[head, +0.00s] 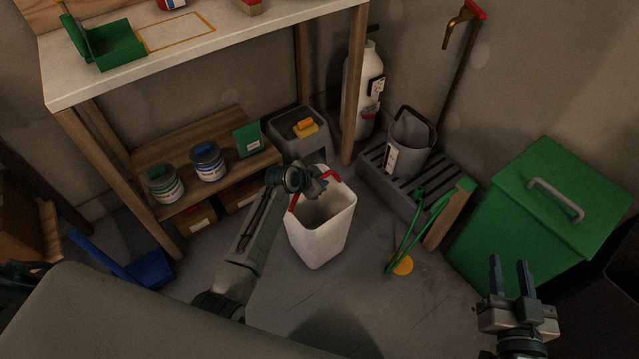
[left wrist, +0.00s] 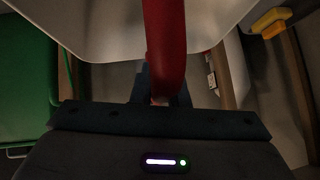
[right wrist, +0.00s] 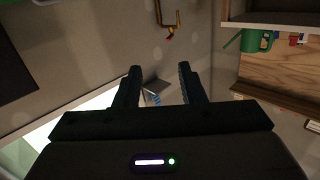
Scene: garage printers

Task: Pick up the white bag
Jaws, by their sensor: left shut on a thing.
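The white bag (head: 322,232) has an open top and red handles. It is upright in the middle of the head view; I cannot tell whether its base touches the floor. My left gripper (head: 318,184) is at the bag's rim, shut on a red handle (left wrist: 164,45). In the left wrist view the handle runs between the fingers, with the white bag wall (left wrist: 95,30) behind it. My right gripper (head: 510,272) is open and empty at the lower right, well away from the bag. Its spread fingers also show in the right wrist view (right wrist: 160,85).
A wooden bench (head: 60,87) with a lower shelf holding paint cans (head: 208,163) stands at the left. A grey bin (head: 300,140) is behind the bag. A slatted crate (head: 385,185), a green hose (head: 412,225) and a green bin (head: 520,225) are at the right.

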